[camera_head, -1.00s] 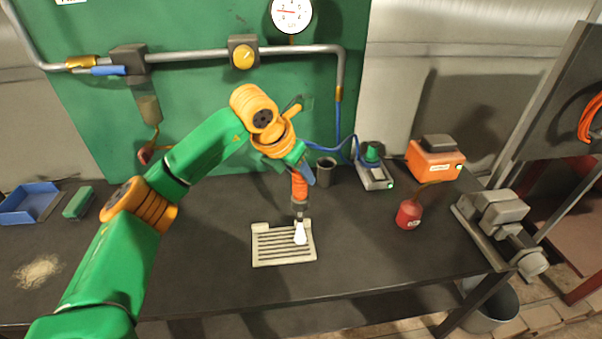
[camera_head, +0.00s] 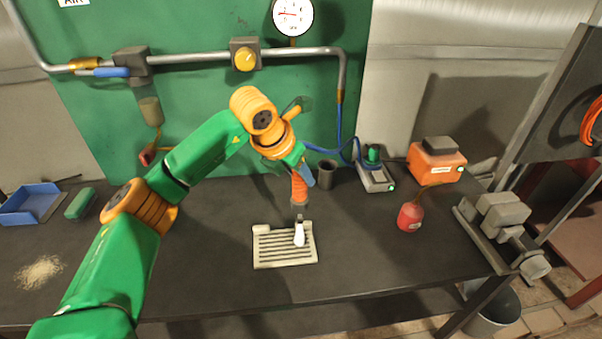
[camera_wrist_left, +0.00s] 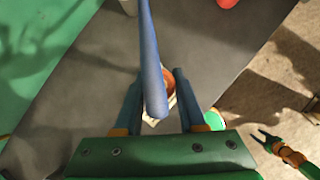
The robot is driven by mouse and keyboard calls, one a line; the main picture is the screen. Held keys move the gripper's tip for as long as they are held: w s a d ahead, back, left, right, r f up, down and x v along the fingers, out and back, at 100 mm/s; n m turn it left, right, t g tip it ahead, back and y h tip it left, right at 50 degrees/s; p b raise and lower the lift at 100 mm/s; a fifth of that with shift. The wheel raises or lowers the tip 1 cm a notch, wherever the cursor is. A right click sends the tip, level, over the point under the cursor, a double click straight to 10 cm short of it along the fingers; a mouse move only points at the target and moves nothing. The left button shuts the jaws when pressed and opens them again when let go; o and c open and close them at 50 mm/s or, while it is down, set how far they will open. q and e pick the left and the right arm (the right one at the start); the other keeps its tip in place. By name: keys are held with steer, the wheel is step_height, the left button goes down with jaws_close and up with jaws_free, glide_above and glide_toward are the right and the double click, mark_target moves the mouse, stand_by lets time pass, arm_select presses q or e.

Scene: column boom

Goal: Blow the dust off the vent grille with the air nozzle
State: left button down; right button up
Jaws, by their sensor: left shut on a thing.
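The cream vent grille (camera_head: 267,252) with dark slots lies flat on the dark bench. My left gripper (camera_head: 302,176) is shut on the orange air nozzle (camera_head: 299,190) and holds it above the grille. The grey nozzle tip points down at the grille's right half, and a white cone-shaped plume shows below it. I cannot make out dust on the slats. In the left wrist view, the orange nozzle (camera_wrist_left: 167,82) sits between the fingers, partly hidden by the blue hose (camera_wrist_left: 150,55). My right gripper (camera_wrist_left: 264,142) shows small at the right there, fingers apart and empty.
A red oil can (camera_head: 410,217), an orange box (camera_head: 436,163) and a grey vise (camera_head: 502,222) stand to the right. A dark cup (camera_head: 326,174) and a grey device (camera_head: 375,177) are behind. A blue tray (camera_head: 30,204) and a tan pile (camera_head: 39,272) lie left.

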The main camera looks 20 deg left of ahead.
arm_select(q)
steer(key=shift+s+a+b, duration=0.35)
steer(key=shift+s+a, duration=0.25)
steer(key=shift+a, duration=0.35)
steer(key=shift+s+a+b, duration=0.3)
steer(key=shift+s+a, duration=0.25)
steer(key=shift+a, duration=0.35)
steer(key=shift+s+a+b, duration=0.3)
steer(key=shift+s+a, duration=0.3)
steer(key=shift+a, duration=0.35)
steer(key=shift+s+a+b, duration=0.3)
steer(key=shift+s+a, duration=0.25)
steer(key=shift+a, duration=0.4)
step_height(320, 180, up, 6)
steer(key=p, duration=0.6)
